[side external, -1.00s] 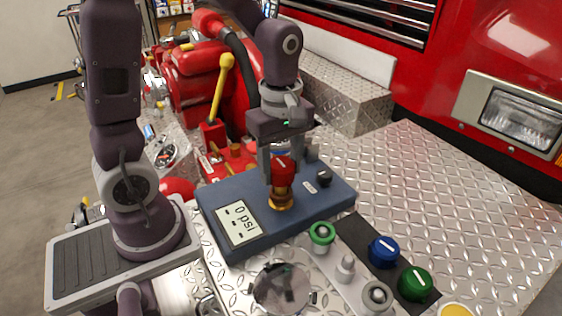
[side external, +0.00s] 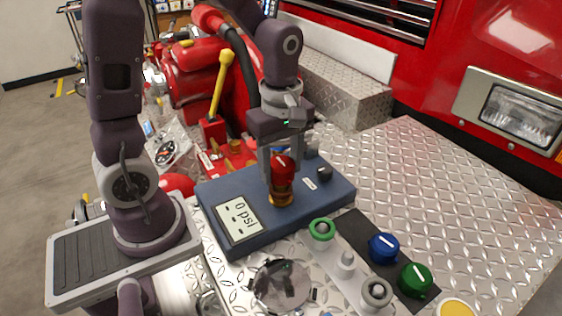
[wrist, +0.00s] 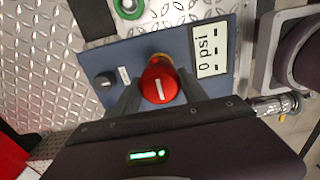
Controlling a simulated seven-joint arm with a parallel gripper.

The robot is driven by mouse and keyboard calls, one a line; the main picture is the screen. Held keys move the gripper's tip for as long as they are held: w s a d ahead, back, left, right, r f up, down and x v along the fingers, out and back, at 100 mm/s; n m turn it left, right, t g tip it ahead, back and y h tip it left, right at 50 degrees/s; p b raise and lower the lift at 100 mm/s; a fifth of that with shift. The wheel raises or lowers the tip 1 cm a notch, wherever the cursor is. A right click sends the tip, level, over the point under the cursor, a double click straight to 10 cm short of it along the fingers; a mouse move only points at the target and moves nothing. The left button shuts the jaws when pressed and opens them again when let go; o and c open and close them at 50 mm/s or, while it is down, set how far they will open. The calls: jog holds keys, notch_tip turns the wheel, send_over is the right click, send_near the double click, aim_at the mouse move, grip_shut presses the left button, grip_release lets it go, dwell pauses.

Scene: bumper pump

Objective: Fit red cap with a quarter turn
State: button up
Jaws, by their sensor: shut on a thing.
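The red cap (side external: 283,172), with a white line on top, is above the brass fitting (side external: 281,199) on the blue gauge box (side external: 262,232). In the wrist view the red cap (wrist: 159,84) sits between the two fingers of my gripper (wrist: 158,90), its white line upright in the picture. My gripper (side external: 282,172) points down and is shut on the cap. A little brass (wrist: 160,57) shows past the cap's edge. Whether the cap is fully seated on the fitting cannot be told.
The gauge display (side external: 237,218) reads 0 psi. A black knob (side external: 324,173) stands beside the cap. Green-ringed (side external: 321,229), blue (side external: 383,248) and green (side external: 416,279) caps stand in front. A clear round dish (side external: 281,286) is nearby. Diamond plate (side external: 440,190) at right is clear.

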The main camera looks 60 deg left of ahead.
jog(key=shift+f, duration=1.25)
dwell(1.2)
jog(key=m, duration=0.4)
jog(key=shift+m, duration=0.6)
